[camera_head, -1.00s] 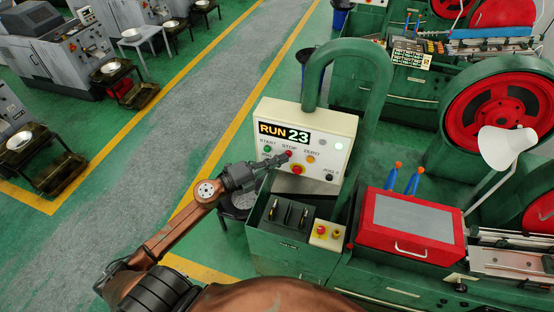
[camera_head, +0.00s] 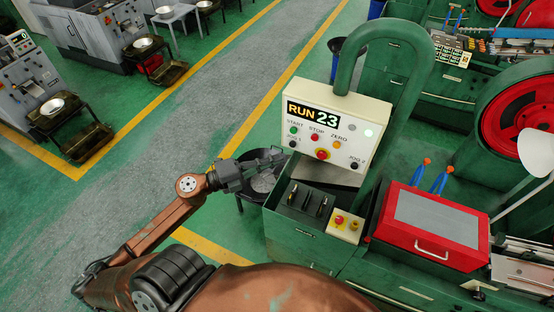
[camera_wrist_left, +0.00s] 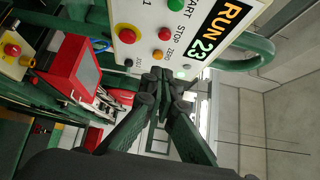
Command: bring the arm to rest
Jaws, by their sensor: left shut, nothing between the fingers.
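My left gripper (camera_head: 272,160) is shut and empty, just left of and below the control panel (camera_head: 366,118) and apart from it. Its fingers also show in the left wrist view (camera_wrist_left: 160,85), in front of the panel's edge. The panel is a cream box with a display (camera_head: 312,113) reading "RUN 23". Below the display are a green START button (camera_head: 293,130), a red STOP button (camera_head: 314,138), an orange ZERO button (camera_head: 336,144) and a larger red mushroom button (camera_head: 322,155). My right gripper is not in view.
A green cabinet (camera_head: 300,243) stands below the panel, with a small box (camera_head: 346,226) carrying red and yellow buttons. A red-lidded box (camera_head: 432,226) and a large red flywheel (camera_head: 520,115) are to the right. A round dark bin (camera_head: 254,198) is beneath the gripper. Open grey floor (camera_head: 150,140) lies left.

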